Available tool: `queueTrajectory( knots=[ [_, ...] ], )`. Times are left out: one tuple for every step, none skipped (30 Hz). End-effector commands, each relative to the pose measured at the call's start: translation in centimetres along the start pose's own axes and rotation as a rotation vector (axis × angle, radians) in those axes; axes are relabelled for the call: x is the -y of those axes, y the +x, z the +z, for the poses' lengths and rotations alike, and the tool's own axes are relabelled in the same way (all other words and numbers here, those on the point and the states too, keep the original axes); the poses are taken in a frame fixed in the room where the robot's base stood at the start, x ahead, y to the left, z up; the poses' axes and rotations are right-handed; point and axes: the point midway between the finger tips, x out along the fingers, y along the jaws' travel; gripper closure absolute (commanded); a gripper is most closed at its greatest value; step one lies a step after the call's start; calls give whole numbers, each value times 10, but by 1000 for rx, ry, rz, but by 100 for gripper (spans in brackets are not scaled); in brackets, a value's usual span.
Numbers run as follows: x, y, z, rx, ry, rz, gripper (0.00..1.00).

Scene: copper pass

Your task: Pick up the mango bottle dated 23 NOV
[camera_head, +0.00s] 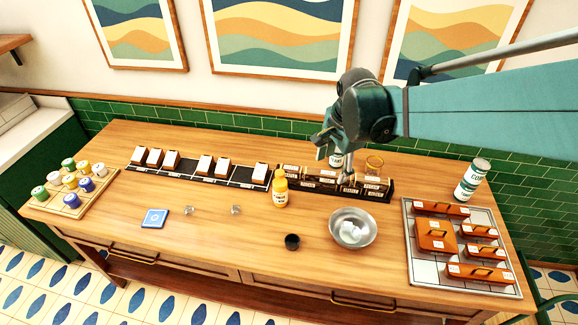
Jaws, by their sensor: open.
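My gripper (338,148) hangs above the back of the table, up and to the right of the bottle, over the rack. It is open and apart from the bottle. My gripper partly hides a white and green can (336,160) behind it.
The dark rack (318,184) holds several labelled items. A metal bowl (353,228) with white pieces and a black round object (292,241) stand in front. A tray (422,270) of orange boxes and a tall can (472,178) are right.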

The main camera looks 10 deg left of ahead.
Motion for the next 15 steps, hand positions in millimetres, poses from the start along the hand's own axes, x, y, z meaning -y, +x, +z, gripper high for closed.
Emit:
queueTrajectory(
  knots=[
    [9,8,4,5,20,8,47],
    [13,13,6,8,35,14,47],
    [18,19,10,11,53,22,47],
    [22,23,12,14,67,27,47],
    [26,28,15,16,82,33,47],
    [31,34,18,19,102,40,47],
    [34,39,21,21,116,46,47],
    [38,44,24,22,131,53,47],
    [43,50,28,25,149,60,47],
    [47,55,31,26,163,66,47],
    [50,60,34,27,178,72,47],
    [54,67,38,29,197,81,47],
    [58,72,40,30,211,87,47],
    [62,77,44,31,226,92,47],
    [66,84,48,32,244,100,47]
  ],
)
